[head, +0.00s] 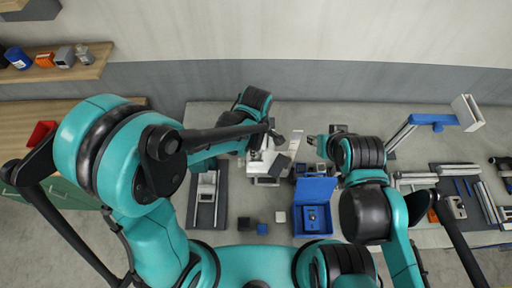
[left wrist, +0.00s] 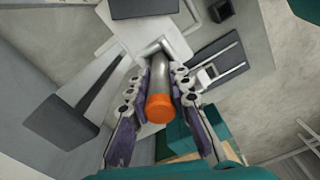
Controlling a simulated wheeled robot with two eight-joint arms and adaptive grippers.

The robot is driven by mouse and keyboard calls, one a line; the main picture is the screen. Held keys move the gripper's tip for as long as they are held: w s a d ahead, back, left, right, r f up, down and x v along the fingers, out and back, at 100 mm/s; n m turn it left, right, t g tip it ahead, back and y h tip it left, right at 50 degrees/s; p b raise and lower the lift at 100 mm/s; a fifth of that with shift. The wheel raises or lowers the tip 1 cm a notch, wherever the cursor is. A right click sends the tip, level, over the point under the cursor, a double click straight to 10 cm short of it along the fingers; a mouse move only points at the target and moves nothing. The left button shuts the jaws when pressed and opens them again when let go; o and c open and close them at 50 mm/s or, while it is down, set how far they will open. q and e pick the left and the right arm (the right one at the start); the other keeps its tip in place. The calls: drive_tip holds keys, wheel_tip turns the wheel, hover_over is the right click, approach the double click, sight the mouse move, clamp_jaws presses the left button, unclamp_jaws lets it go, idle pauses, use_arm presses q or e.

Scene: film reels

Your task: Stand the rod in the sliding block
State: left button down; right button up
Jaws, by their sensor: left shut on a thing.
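The rod (left wrist: 160,103), grey metal with an orange end, is gripped between the fingers of my left gripper (left wrist: 157,84) in the left wrist view. Its orange end points toward the camera. In the head view my left gripper (head: 278,137) is over the back of the table, near a white machine; the rod cannot be made out there. A light block (head: 207,184), which looks like the sliding block, sits on a dark rail base left of centre. It also seems to show in the left wrist view (left wrist: 206,75), apart from the rod. My right gripper (head: 317,140) is small; its jaws are unclear.
The white machine (head: 262,166) stands mid-table. A blue-and-white lamp (head: 432,121) and metal rails (head: 455,170) are at right. A shelf (head: 60,70) hangs upper left.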

use_arm(q)
drive_tip(key=shift+f+b, duration=0.6)
idle(0.3)
drive_tip(key=c, duration=1.7)
unclamp_jaws()
drive_tip(key=shift+r+p, duration=3.85)
drive_tip(key=shift+r, duration=1.65)
